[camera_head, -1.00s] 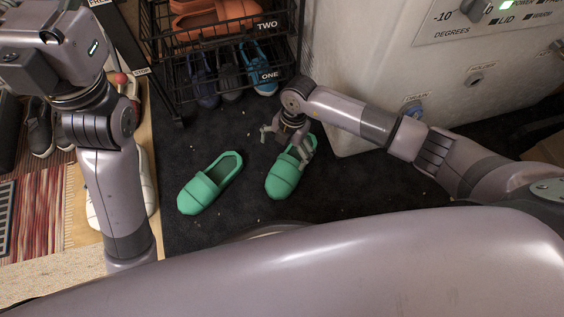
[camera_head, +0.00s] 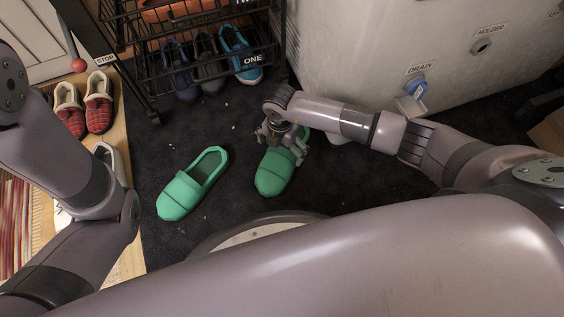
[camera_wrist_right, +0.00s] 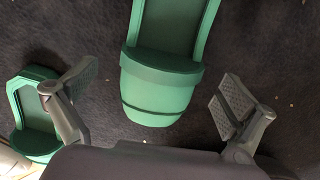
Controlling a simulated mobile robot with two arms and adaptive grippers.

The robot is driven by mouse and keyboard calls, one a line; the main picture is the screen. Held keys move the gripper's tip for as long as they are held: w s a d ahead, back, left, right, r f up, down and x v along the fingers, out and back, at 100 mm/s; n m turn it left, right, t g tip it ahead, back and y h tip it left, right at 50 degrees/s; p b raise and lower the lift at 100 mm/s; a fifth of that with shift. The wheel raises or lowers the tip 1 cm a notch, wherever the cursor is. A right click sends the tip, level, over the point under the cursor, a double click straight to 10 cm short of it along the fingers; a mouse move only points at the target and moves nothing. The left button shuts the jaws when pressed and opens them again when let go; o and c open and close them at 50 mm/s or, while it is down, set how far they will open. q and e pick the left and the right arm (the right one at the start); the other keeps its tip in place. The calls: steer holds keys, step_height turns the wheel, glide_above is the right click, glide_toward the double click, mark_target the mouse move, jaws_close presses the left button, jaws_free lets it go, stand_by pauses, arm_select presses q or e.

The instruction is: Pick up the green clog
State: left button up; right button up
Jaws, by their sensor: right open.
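Two green clogs lie on the dark carpet. In the head view the right clog (camera_head: 274,172) is partly hidden under my right gripper (camera_head: 281,147). The left clog (camera_head: 191,184) lies apart from it, fully visible. In the right wrist view my right gripper (camera_wrist_right: 155,98) is open, with one clog (camera_wrist_right: 160,85) showing between and beyond its two spread fingers, not gripped. The other clog (camera_wrist_right: 36,142) is at the left edge, beyond the left finger. My left gripper is not in view; only my left arm shows.
A black wire shoe rack (camera_head: 205,70) with shoes stands behind. A white chest (camera_head: 370,50) with a blue drain cap (camera_head: 416,88) is at the back right. Red plaid slippers (camera_head: 98,101) sit on a wooden strip at left. Dark carpet around the clogs is free.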

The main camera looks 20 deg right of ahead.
steer(key=shift+s+d+f+b, duration=0.1)
steer(key=shift+s+f+b, duration=0.05)
steer(key=shift+f+b, duration=1.2)
steer(key=shift+s+f+b, duration=0.1)
steer(key=shift+f+b, duration=1.15)
steer(key=shift+f, duration=0.2)
steer(key=shift+r, duration=0.1)
steer(key=shift+c, duration=0.6)
steer(key=c, duration=1.1)
